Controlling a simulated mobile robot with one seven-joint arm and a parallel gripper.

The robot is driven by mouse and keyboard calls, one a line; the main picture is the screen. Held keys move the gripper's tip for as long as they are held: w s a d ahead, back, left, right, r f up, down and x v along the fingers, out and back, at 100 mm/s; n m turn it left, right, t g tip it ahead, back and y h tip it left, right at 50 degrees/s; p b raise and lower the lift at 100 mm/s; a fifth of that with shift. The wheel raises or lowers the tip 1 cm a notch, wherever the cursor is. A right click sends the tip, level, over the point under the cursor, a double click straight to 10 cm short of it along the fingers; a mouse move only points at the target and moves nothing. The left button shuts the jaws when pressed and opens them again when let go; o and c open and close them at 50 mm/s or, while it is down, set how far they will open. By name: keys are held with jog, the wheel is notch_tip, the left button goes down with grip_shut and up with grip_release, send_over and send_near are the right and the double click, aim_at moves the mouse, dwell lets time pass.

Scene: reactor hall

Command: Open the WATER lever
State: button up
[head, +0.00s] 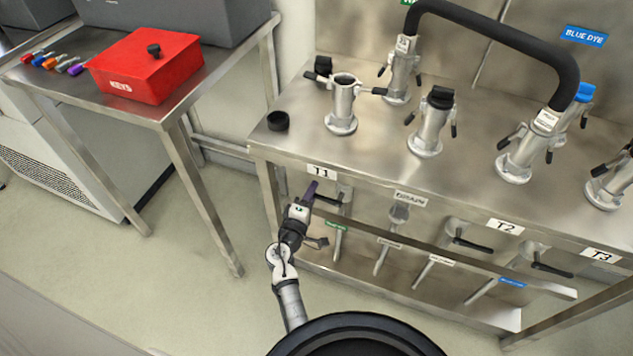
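My gripper (308,197) is at the left end of the lower front of the steel bench, under the T1 label. Its tip end shows a dark purple, narrow piece; I cannot tell whether this is the fingers or something held. A dark lever (331,199) below T1 is right beside the tip, and contact is unclear. A small green label (337,225) sits on the lower rail just below; its text is too small to read. Another lever (318,242) shows low, partly behind my gripper. No lever can be clearly read as WATER.
T2 lever (472,243) and T3 lever (550,268) lie to the right. Steel fittings, a black hose (497,24) and a loose black cap (278,121) are on the bench top (380,160). A red KEYS box (147,68) stands on the left table. The floor between is clear.

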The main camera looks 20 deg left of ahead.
jog(key=shift+w, duration=0.4)
jog(key=shift+c, duration=0.5)
grip_shut()
